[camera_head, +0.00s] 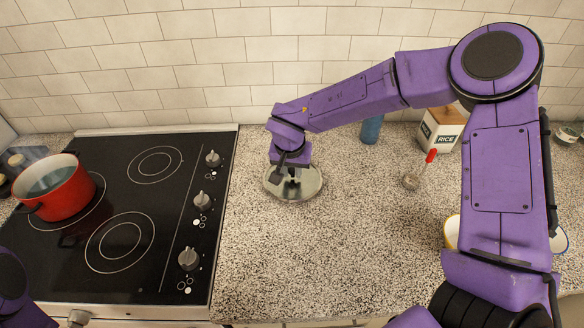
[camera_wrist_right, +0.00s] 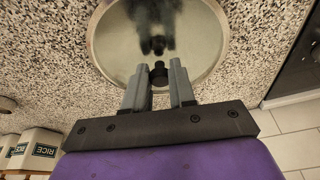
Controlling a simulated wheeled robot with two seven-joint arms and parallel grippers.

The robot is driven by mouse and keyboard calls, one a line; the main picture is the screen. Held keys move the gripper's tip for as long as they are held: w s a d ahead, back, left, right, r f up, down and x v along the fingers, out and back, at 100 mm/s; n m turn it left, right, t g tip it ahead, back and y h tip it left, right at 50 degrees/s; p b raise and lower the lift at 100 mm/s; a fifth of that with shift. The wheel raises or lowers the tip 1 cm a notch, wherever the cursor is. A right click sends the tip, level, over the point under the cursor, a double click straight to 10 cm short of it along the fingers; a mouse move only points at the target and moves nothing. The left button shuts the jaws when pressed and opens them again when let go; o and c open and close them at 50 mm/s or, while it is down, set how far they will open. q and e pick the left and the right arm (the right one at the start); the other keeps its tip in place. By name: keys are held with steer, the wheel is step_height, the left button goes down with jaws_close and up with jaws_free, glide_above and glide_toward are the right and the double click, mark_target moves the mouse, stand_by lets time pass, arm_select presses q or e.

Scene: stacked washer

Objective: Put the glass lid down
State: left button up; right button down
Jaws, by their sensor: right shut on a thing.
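The glass lid (camera_head: 312,184) is a round, clear disc with a metal rim over the speckled countertop, just right of the stove. My right gripper (camera_head: 291,172) points down over its middle. In the right wrist view, the lid (camera_wrist_right: 206,42) lies flat in front of the fingers, and its dark knob (camera_wrist_right: 159,74) is between the fingertips of the right gripper (camera_wrist_right: 160,80). The gripper is shut on the knob. I cannot tell whether the rim touches the counter. My left gripper is out of view; only part of my left arm shows at the lower left.
A red pot (camera_head: 67,197) without a lid stands on the black stove (camera_head: 150,215) at left. A blue bottle (camera_head: 371,130), a rice box (camera_head: 440,130) and a red-handled utensil (camera_head: 431,156) stand to the right. The counter (camera_head: 300,255) in front of the lid is clear.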

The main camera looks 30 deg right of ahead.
steer(key=shift+w+a+f, duration=0.1)
steer(key=shift+w+f, duration=0.3)
steer(key=c, duration=1.2)
jaws_free()
steer(key=shift+s, duration=0.2)
steer(key=shift+o, duration=1.3)
steer(key=shift+w, duration=0.1)
steer(key=v, duration=1.2)
steer(key=shift+r, duration=0.1)
